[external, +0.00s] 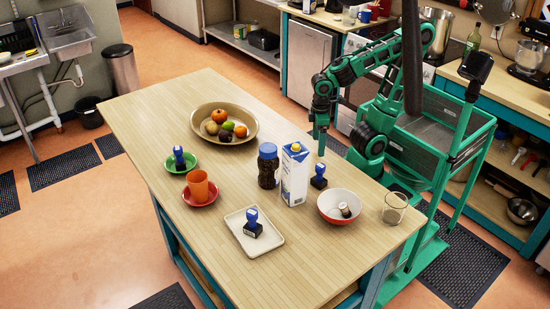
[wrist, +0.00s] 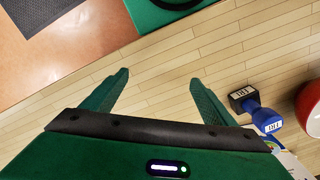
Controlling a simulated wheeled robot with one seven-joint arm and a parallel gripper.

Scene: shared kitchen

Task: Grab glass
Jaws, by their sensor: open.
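A clear drinking glass (external: 395,208) stands upright near the right edge of the wooden table (external: 150,95), just right of the bowl. It does not show in the wrist view. My gripper (external: 321,138) is above the far side of the table, behind the carton, pointing down. It is up and to the left of the glass and well apart from it. In the wrist view my gripper (wrist: 158,80) has its two fingers spread with only bare table and floor beyond them. It is open and empty.
Left of the glass, a red-and-white bowl (external: 329,214) holds a small item. Nearby stand a black-and-blue stamp (external: 319,178), also in the wrist view (wrist: 243,98), a milk carton (external: 295,175) and a dark jar (external: 268,166). An orange cup (external: 197,184) and tray (external: 238,236) are farther left.

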